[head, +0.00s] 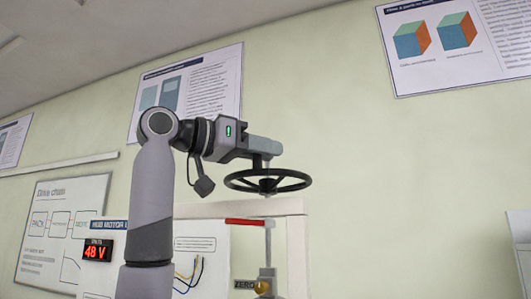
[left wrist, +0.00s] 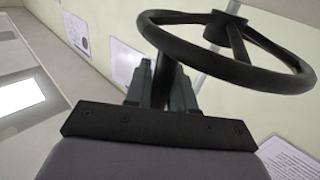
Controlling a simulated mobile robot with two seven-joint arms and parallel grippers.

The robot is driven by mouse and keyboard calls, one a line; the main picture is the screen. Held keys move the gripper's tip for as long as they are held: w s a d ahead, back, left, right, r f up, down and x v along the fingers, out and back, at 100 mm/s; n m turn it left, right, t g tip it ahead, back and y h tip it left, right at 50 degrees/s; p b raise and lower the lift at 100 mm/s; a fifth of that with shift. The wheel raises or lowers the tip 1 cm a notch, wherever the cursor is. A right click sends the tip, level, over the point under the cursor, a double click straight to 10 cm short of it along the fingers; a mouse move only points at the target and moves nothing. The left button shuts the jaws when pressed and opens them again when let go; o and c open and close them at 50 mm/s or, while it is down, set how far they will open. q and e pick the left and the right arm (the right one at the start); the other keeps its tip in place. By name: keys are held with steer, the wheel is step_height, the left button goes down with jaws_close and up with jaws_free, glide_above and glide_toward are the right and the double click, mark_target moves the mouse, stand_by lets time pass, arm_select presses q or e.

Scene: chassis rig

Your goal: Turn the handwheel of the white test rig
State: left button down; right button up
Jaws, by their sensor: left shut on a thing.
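The black handwheel (head: 290,186) lies nearly level at the top of the white test rig (head: 295,245), with spokes meeting at a dark hub. My left gripper (head: 259,160) reaches in from the left above the wheel, its fingers down at the rim's far side. In the left wrist view the handwheel (left wrist: 262,76) fills the upper right. There my left gripper (left wrist: 164,88) is shut on a dark upright piece of the wheel, which shows between its two fingers beside the rim. The exact contact is partly hidden by the rim. My right gripper is not in view.
Below the wheel are a red bar (head: 246,222), a brass-coloured fitting (head: 263,286) and a ZERO label (head: 244,284). A red 48 V display (head: 98,250) and a panel with coloured wires stand at the left. Posters hang on the wall. The space right of the wheel is clear.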

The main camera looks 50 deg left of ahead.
arm_select(q)
steer(key=shift+s+d, duration=0.2)
steer(key=shift+d, duration=0.05)
stand_by(0.3)
steer(key=c, duration=1.1)
jaws_free()
steer(key=shift+s, duration=0.2)
steer(key=shift+o, duration=0.2)
steer(key=shift+s+d+r, duration=0.15)
steer(key=shift+s+d, duration=0.05)
steer(key=shift+s, duration=0.1)
steer(key=shift+w+a, duration=0.15)
steer(key=shift+w, duration=0.1)
steer(key=b+v, duration=0.1)
steer(key=v, duration=0.6)
